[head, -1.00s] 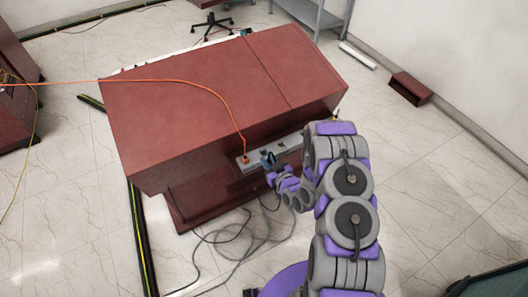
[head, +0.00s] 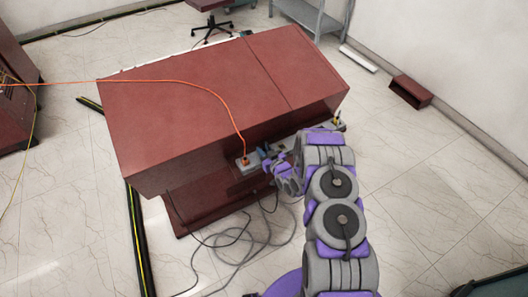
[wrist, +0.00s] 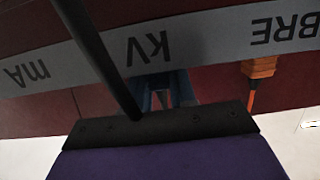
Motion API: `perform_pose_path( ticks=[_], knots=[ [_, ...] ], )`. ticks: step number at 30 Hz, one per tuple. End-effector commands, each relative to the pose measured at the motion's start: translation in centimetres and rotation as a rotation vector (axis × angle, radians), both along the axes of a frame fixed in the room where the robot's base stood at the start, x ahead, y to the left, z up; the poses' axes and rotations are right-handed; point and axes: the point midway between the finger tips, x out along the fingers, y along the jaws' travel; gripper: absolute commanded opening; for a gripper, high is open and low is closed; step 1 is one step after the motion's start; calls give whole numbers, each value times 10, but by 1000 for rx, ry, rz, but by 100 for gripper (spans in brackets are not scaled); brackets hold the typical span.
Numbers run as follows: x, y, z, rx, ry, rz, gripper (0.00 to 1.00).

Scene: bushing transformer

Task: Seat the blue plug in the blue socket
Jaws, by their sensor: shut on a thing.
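The blue plug (head: 264,153) is at the tip of my gripper (head: 271,164), in front of the pale socket strip on the dark red console. My gripper is shut on it. In the wrist view, blue parts of the plug (wrist: 185,90) show beyond the dark gripper plate, just under the strip's upside-down "KV" label. The blue socket cannot be made out; the plug, gripper and dark bar hide that spot. I cannot tell whether the plug touches the strip or is inside a socket.
An orange plug (head: 244,161) with an orange cable stands on the socket strip (head: 250,168), left of my gripper. Another plug (head: 337,121) shows at the strip's right end. The red console (head: 200,115) overhangs from behind. Dark cables (head: 240,238) lie on the floor below.

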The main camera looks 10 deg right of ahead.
Motion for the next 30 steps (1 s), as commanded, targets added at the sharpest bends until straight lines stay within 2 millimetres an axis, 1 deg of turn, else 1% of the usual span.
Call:
perform_pose_path(
  ticks=[8,9,16,17,26,30],
  knots=[
    [0,0,-1,0,0,0,0],
    [0,0,-1,0,0,0,28],
    [0,0,-1,0,0,0,50],
    [0,0,-1,0,0,0,51],
    [0,0,2,0,0,0,51],
    [-15,-6,4,0,4,-2,51]
  ],
)
